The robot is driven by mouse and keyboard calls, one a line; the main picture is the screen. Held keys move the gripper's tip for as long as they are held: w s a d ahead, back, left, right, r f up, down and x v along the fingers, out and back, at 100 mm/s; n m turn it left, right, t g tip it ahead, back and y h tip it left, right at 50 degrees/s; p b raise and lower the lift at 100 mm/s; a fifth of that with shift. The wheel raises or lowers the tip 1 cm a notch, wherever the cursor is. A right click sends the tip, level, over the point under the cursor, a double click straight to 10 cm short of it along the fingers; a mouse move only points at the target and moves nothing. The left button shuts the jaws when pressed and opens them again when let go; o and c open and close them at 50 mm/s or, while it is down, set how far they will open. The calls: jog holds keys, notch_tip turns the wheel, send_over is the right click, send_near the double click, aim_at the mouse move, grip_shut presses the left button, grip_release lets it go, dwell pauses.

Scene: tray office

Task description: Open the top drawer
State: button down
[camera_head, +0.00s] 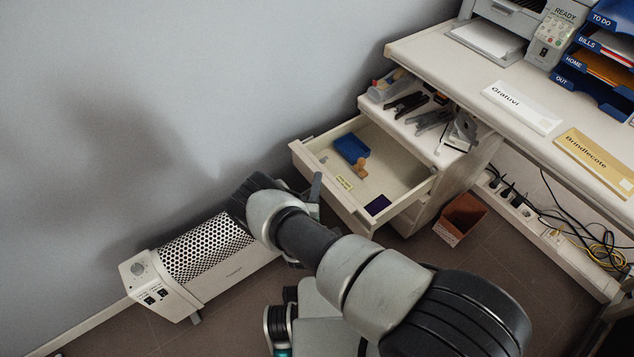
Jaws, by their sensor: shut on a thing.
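The top drawer (343,196) of the white drawer unit (432,196) is pulled well out, and its inside shows. In it lie a blue box-like item (351,148), a wooden-handled stamp (360,168), a yellow label (344,183) and a dark purple pad (377,205). My gripper (316,190) is at the outside of the drawer's front and is shut on its handle. My wrist and arm hide the handle and most of the fingers.
A white heater (180,270) stands on the floor at left, close to my wrist. An orange-brown bin (460,218) stands right of the drawer unit. The desk (440,62) holds a printer (505,22) and letter trays (598,75). Cables (585,240) lie beneath it.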

jog(key=shift+a, duration=0.25)
jog(key=c, duration=1.9)
grip_release()
jog(key=shift+d, duration=0.1)
